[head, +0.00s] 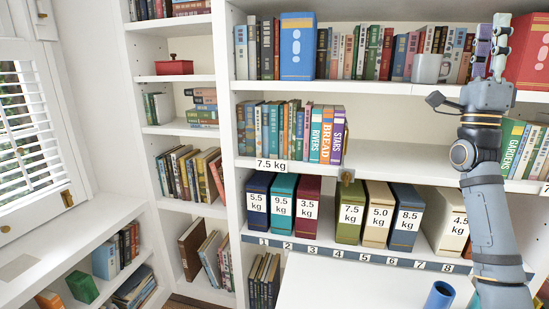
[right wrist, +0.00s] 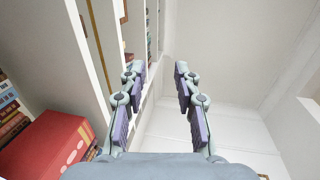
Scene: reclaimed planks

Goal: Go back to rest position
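My right gripper (head: 489,42) is raised at the upper right of the head view, in front of the top shelf, fingers pointing up. It stands between a grey mug (head: 430,68) and a large red box (head: 530,55). In the right wrist view its two fingers (right wrist: 156,70) are apart with nothing between them, so it is open and empty. The red box also shows there at the lower left (right wrist: 45,148). My left gripper and arm are not in view.
A white bookcase (head: 385,88) holds books, a blue box (head: 298,45) and weight-labelled binders (head: 308,204) above a numbered strip (head: 340,252). A white surface (head: 345,285) lies in front, with a blue cylinder (head: 439,296) near its right. A window (head: 28,125) is at left.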

